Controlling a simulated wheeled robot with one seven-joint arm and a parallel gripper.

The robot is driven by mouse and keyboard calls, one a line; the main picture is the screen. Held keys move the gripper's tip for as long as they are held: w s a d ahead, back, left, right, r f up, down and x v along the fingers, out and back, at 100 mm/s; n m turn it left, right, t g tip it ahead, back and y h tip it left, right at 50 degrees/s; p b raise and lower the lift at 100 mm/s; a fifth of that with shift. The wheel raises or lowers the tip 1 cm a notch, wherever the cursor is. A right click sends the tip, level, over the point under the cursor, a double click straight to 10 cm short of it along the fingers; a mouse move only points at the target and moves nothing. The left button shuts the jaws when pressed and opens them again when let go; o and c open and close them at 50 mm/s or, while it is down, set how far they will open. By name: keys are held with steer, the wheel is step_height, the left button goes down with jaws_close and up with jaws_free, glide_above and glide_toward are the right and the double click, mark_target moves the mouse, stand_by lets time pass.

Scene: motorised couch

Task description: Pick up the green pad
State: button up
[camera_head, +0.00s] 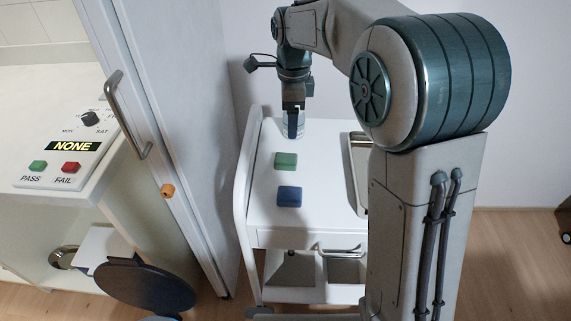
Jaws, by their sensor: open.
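The green pad (286,161) lies flat on the white cart's top (323,190), with a blue pad (289,196) just in front of it. My gripper (292,130) points down over the back part of the cart, behind the green pad in the picture and apart from it. It is open, and I see no pad between its fingers. The fingers are small and seen nearly edge-on.
A metal tray (357,175) sits on the cart's right side, partly hidden by my arm. At left stand a door with a metal handle (127,115) and a counter panel with a green PASS button (38,166) and a red FAIL button (71,168). A dark round disc (146,286) is at lower left.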

mark_target(286, 158)
steer(key=shift+m, duration=0.7)
steer(key=f, duration=0.5)
steer(key=w+a+f+b, duration=0.1)
steer(key=f, duration=0.4)
steer(key=f+b, duration=0.1)
steer(key=f, duration=0.4)
steer(key=shift+w+a, duration=0.15)
steer(key=shift+w, duration=0.1)
steer(key=c, duration=1.1)
